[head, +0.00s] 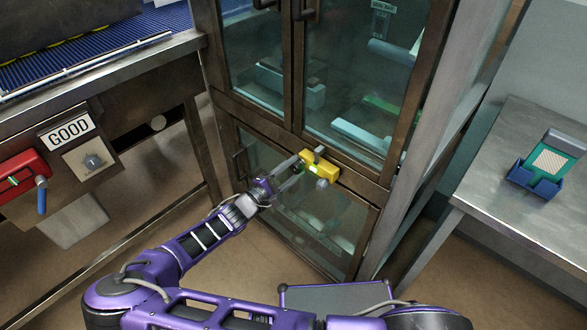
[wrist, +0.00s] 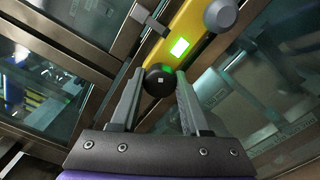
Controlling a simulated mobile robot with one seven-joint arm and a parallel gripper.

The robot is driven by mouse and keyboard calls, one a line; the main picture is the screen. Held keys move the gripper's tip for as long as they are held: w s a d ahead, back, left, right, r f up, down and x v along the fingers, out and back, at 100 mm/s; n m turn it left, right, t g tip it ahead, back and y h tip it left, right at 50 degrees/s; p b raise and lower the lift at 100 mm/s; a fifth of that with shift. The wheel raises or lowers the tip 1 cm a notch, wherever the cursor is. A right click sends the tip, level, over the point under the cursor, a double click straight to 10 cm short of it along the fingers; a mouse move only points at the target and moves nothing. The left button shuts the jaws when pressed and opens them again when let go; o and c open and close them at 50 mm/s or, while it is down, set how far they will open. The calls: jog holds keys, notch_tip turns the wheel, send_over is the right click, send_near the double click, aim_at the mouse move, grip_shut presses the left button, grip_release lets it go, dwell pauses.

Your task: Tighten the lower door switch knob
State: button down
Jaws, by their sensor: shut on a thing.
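The yellow door switch (head: 326,168) is mounted across the frame of the glass-doored cabinet and carries a lit green lamp (wrist: 180,47). It also shows in the wrist view (wrist: 190,27). A round black knob (wrist: 158,80) is at its near end in the wrist view. A grey knob (wrist: 221,15) sits farther along, and shows in the head view (head: 321,184). My gripper (wrist: 160,84) is shut on the black knob, one finger on each side. In the head view my gripper (head: 299,166) reaches the switch's left end. The fingers' exact contact is partly hidden.
Dark door handles (head: 304,14) stand out from the cabinet above. A steel table (head: 510,215) with a blue and teal holder (head: 535,178) stands at right. At left is a conveyor bench with a GOOD sign (head: 70,133) and a red box (head: 22,172). The floor before the cabinet is clear.

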jog(key=m, duration=0.5)
jog(key=shift+a+f+m+b, duration=0.1)
jog(key=shift+m+b, duration=0.2)
jog(key=shift+b, duration=0.1)
dwell(0.4)
jog(key=c, duration=0.6)
grip_release()
jog(key=shift+a, duration=0.1)
jog(key=shift+c, duration=0.2)
jog(key=shift+o, duration=1.3)
jog(key=shift+s, duration=0.1)
jog(key=v, duration=1.7)
jog(key=shift+p, duration=0.4)
jog(key=shift+s, duration=0.15)
